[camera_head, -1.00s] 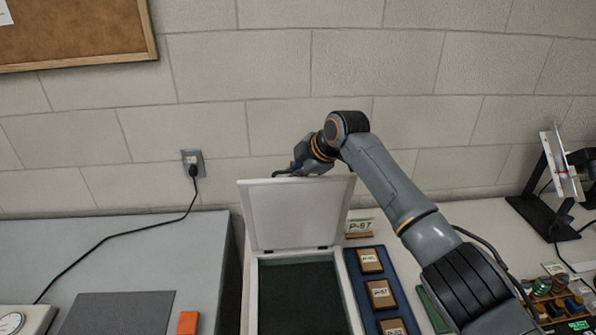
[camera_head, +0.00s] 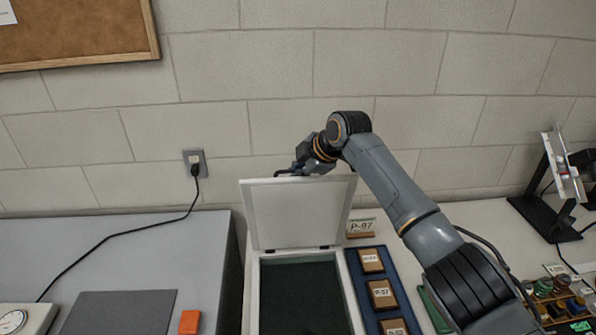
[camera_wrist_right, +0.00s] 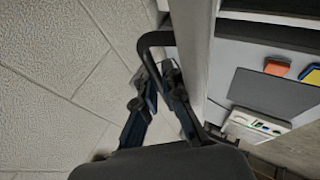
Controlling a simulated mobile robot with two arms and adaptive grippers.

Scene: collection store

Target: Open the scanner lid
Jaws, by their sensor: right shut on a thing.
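The scanner lid (camera_head: 296,214) is a white panel, raised to about upright at the back of the scanner. Below it the scanner's dark glass bed (camera_head: 300,296) lies uncovered inside a white frame. My right gripper (camera_head: 290,173) is at the lid's top edge, reached from behind and above. In the right wrist view my right gripper (camera_wrist_right: 158,82) is shut on the dark curved lid handle (camera_wrist_right: 152,40). The lid shows there edge-on as a pale strip (camera_wrist_right: 192,50). My left gripper is in neither view.
A grey table (camera_head: 120,255) on the left holds an orange block (camera_head: 189,322). The block wall (camera_head: 280,70) is close behind the lid.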

